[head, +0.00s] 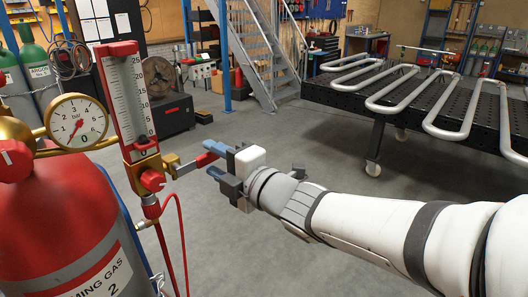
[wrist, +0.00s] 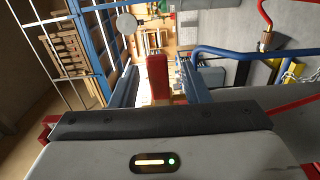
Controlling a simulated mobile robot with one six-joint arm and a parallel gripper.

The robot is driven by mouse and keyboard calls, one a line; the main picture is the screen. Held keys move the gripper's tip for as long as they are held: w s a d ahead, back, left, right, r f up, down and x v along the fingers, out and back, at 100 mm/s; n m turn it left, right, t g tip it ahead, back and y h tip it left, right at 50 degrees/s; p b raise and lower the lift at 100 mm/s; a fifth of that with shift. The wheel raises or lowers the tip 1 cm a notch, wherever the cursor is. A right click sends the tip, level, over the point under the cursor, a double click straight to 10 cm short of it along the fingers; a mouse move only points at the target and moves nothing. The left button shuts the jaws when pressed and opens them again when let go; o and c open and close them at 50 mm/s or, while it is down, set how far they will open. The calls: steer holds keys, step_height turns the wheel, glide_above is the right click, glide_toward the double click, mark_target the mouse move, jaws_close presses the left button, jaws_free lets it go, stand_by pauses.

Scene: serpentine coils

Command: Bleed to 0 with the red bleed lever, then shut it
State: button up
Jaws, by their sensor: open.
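The red bleed lever (head: 207,159) sticks out to the right from the brass block under the flow tube. In the wrist view its red grip (wrist: 158,76) stands between my two blue fingers. My gripper (head: 214,161) is open around the lever, with a small gap visible beside the grip. The round pressure gauge (head: 77,122) is at the left, marked in bar; its thin needle is too small to read surely. The red-framed flow tube (head: 126,95) has a scale with 25 near the top and 0 near the bottom. Its float cannot be made out.
A red gas cylinder (head: 60,225) labelled 2 fills the lower left. A red knob (head: 152,180) and red hose (head: 182,240) are close below the lever. A dark table (head: 440,125) with serpentine pipes stands at right. The middle floor is clear.

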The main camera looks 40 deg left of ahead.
steer(key=d+b, duration=0.1)
steer(key=d, duration=0.6)
steer(key=shift+s+d, duration=0.15)
steer(key=shift+d, duration=0.15)
steer(key=w+d+f+n+h+b, duration=0.1)
steer(key=w+d+f+n+h, duration=0.2)
steer(key=d+n, duration=0.4)
steer(key=w+d+f+n+t+h, duration=0.1)
steer(key=d+f+n+h, duration=0.1)
steer(key=d+f+n, duration=0.4)
steer(key=w+d+f+n+h+b, duration=0.1)
steer(key=w+d+f+n+h, duration=0.15)
steer(key=d+n, duration=0.5)
steer(key=d+f+n+h, duration=0.2)
steer(key=d+n, duration=0.3)
steer(key=d, duration=0.3)
steer(key=s+d+f+n+t+h, duration=0.1)
steer(key=d+f+n+h, duration=0.2)
steer(key=d, duration=0.6)
steer(key=d+f+n+t+h, duration=0.1)
steer(key=d+f+n+h, duration=0.2)
steer(key=d+n+h, duration=0.2)
steer(key=d+n, duration=0.3)
steer(key=d, duration=0.1)
steer(key=shift+s, duration=0.2)
steer(key=shift+h, duration=0.25)
steer(key=shift+c, duration=0.3)
